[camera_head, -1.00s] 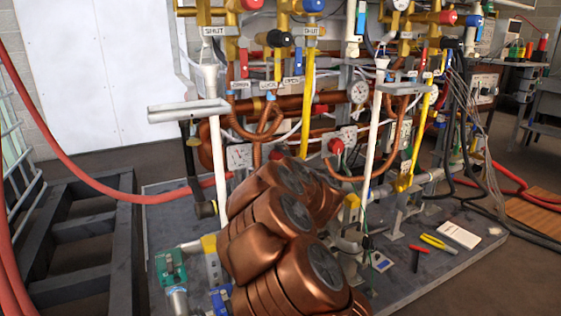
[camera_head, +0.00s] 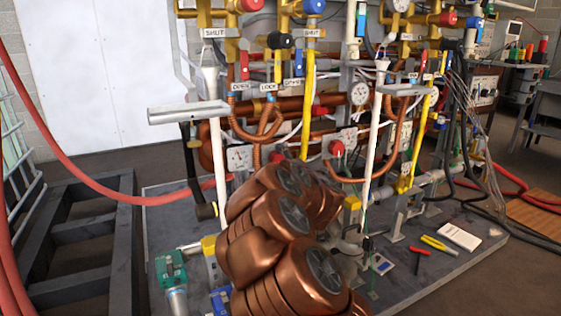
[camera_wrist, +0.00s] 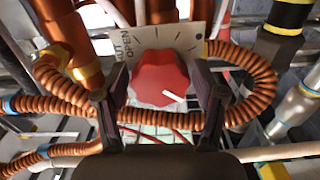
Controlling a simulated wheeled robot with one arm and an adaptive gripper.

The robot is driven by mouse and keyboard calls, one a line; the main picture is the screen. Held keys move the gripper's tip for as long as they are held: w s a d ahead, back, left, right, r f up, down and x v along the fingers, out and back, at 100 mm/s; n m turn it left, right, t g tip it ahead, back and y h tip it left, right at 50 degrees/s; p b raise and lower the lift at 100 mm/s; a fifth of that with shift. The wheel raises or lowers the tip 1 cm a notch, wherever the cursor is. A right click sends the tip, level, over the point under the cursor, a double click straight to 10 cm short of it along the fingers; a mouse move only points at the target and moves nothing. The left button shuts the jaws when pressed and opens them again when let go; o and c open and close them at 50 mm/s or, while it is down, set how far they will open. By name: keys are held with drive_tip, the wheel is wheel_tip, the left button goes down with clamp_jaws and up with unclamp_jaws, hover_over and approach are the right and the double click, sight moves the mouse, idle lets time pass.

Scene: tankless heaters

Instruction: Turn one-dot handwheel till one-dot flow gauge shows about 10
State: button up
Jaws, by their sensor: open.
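A red lobed handwheel (camera_wrist: 160,79) with a white pointer mark fills the middle of the wrist view. It sits on a pale plate (camera_wrist: 190,37) with "OPEN" and partly hidden "SHUT" lettering, scale ticks and one black dot. My gripper (camera_wrist: 160,88) is open, with one finger on each side of the wheel; contact is not clear. In the head view a red handwheel (camera_head: 336,148) shows beyond my arm, and my gripper is hidden there. A square gauge (camera_head: 239,158) and a round gauge (camera_head: 359,93) are visible, but their dots and readings are too small to tell.
Corrugated copper hoses (camera_wrist: 262,80) loop close around both fingers. Copper pipes (camera_wrist: 68,40) stand behind at left. White posts (camera_head: 374,150) and a yellow pipe (camera_head: 307,95) rise near the panel. Pliers (camera_head: 439,244) lie on the grey base plate (camera_head: 450,262). A red hose (camera_head: 95,186) crosses the left side.

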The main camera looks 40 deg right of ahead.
drive_tip(key=v, duration=1.2)
drive_tip(key=shift+w, duration=0.1)
idle(0.4)
drive_tip(key=s+a+r+m+g+h+p, duration=0.25)
drive_tip(key=r+m+g+h+p, duration=0.35)
drive_tip(key=r+m+p, duration=0.85)
drive_tip(key=s+a+r+g+y+p, duration=0.3)
drive_tip(key=s+a+p, duration=0.1)
drive_tip(key=a+p, duration=0.35)
drive_tip(key=s+a+r+g+y+p, duration=0.2)
drive_tip(key=s+a+y+p, duration=0.15)
drive_tip(key=a+p, duration=0.4)
drive_tip(key=s+a+r+g+y+p, duration=0.2)
drive_tip(key=s+a+r+g+p, duration=0.15)
drive_tip(key=a+p, duration=0.45)
drive_tip(key=s+a+r+g+y+p, duration=0.1)
drive_tip(key=s+a+r+g+p, duration=0.1)
drive_tip(key=s+a, duration=0.5)
drive_tip(key=s+a+r+g+y+p, duration=0.2)
drive_tip(key=s+a+r, duration=0.1)
drive_tip(key=s+a, duration=0.3)
drive_tip(key=shift+s+a+r+n, duration=0.35)
drive_tip(key=shift+s+a+n, duration=0.1)
drive_tip(key=shift+a, duration=0.45)
